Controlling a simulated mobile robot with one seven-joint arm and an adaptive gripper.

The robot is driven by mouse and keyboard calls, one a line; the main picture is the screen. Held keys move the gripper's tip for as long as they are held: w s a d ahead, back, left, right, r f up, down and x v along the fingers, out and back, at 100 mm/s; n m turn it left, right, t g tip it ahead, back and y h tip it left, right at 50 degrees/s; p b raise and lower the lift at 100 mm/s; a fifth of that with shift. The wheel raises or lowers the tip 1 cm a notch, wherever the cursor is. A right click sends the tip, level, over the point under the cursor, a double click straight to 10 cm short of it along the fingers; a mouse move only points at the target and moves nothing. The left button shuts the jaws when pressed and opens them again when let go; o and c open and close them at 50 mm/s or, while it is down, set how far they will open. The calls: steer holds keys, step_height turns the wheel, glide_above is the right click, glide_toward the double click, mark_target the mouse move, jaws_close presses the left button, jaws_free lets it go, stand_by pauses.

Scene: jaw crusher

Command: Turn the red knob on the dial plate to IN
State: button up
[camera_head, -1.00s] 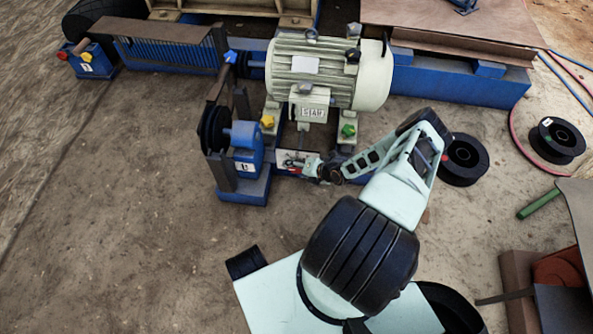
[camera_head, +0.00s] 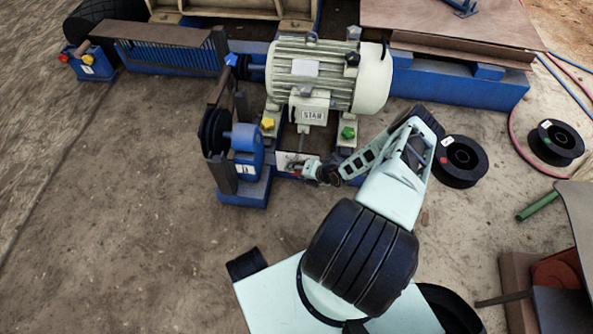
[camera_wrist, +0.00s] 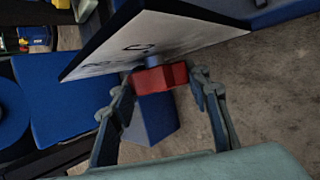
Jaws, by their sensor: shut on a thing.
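The red knob (camera_wrist: 158,78) is on the white dial plate (camera_wrist: 150,40) in the wrist view. Its blue shaft runs into the plate. My gripper (camera_wrist: 160,90) is shut on the knob, with one finger at its left end and one at its right. The plate's lettering is only partly visible, so the marks cannot be read. In the head view the dial plate (camera_head: 286,160) sits low in front of the motor, and my gripper (camera_head: 306,168) reaches it from the right. The knob is small and partly covered there.
A cream motor (camera_head: 325,75) with a label stands behind the plate. Yellow (camera_head: 268,124) and green (camera_head: 348,133) knobs flank its base. A blue housing (camera_head: 246,150) stands close at left. Black spools (camera_head: 556,142) lie at right. The ground at left is open.

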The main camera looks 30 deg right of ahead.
steer(key=shift+a+r+g+h+p, duration=0.15)
steer(key=shift+r+g+h+p, duration=0.2)
steer(key=shift+p, duration=1)
steer(key=g+h+p, duration=0.1)
steer(key=p, duration=0.1)
steer(key=shift+w+f+n+p, duration=0.1)
steer(key=shift+f+n+p, duration=0.05)
steer(key=shift+n+p, duration=0.2)
steer(key=shift+f+g+h+p, duration=0.1)
steer(key=shift+g+h+p, duration=0.3)
steer(key=shift+h, duration=0.35)
steer(key=shift+n+g+h, duration=0.25)
steer(key=shift+h, duration=0.15)
steer(key=shift+f+n+g+h+b, duration=0.25)
steer(key=shift+g+h+b, duration=0.55)
steer(key=shift+h+b, duration=0.5)
steer(key=shift+g+h+b, duration=0.5)
steer(key=shift+h+b, duration=0.1)
steer(key=shift+b, duration=0.55)
steer(key=shift+r+n+h+b, duration=0.15)
steer(key=shift+n+h+b, duration=0.1)
steer(key=shift+h+b, duration=0.15)
steer(key=o, duration=1.2)
steer(key=shift+c, duration=0.2)
